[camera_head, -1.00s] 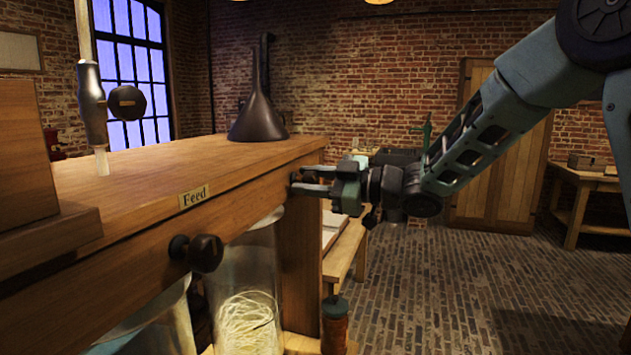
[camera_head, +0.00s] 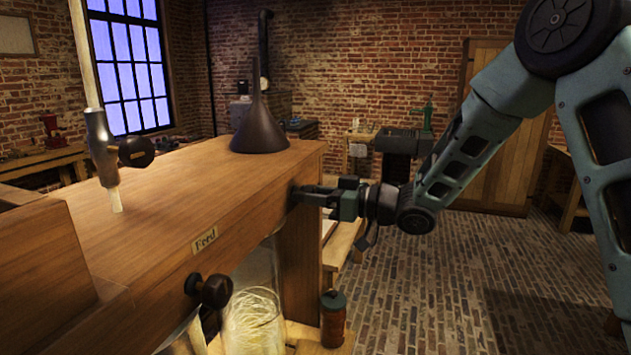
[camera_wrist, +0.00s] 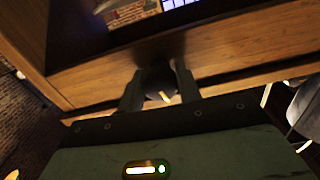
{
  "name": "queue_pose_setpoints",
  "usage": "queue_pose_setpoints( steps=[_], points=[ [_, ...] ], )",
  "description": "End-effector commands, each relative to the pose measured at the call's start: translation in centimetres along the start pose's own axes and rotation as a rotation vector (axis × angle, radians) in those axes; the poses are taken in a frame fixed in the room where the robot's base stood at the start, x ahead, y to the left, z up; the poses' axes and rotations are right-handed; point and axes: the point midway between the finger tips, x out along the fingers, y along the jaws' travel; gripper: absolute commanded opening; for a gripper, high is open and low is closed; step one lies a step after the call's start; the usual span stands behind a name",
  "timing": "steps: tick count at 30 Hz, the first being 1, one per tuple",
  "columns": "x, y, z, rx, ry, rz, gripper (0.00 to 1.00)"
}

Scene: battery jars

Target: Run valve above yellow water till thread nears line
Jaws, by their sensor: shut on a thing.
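My gripper (camera_head: 305,194) is at the right end of the wooden bench's (camera_head: 190,205) front board. In the wrist view my gripper (camera_wrist: 159,88) is shut on a dark round knob (camera_wrist: 158,80) with a small orange mark, one finger on each side. The fingers mostly hide this knob in the head view. Another dark knob (camera_head: 209,290) sits on the board below a "Feed" label (camera_head: 204,240). A glass jar (camera_head: 255,325) with pale, tangled strands stands below the bench. No yellow water, hanging thread or level line can be made out.
A metal valve (camera_head: 101,145) with a dark handle and glass tip hangs over the bench at left. A dark funnel (camera_head: 259,130) stands on the bench top. A capped reddish bottle (camera_head: 333,318) stands below the right end. The brick floor at right is open.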

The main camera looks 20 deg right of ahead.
Motion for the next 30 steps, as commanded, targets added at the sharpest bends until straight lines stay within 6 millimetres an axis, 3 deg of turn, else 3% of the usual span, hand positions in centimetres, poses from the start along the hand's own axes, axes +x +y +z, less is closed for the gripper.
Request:
queue_pose_setpoints(
  steps=[12,24,30],
  points=[
    [-0.01,0.0,-0.13,0.04,0.001,0.0,0.12],
    [-0.02,0.02,-0.31,0.311,-0.001,0.001,0.12],
    [-0.01,0.02,0.01,0.344,0.001,0.001,0.12]
  ],
)
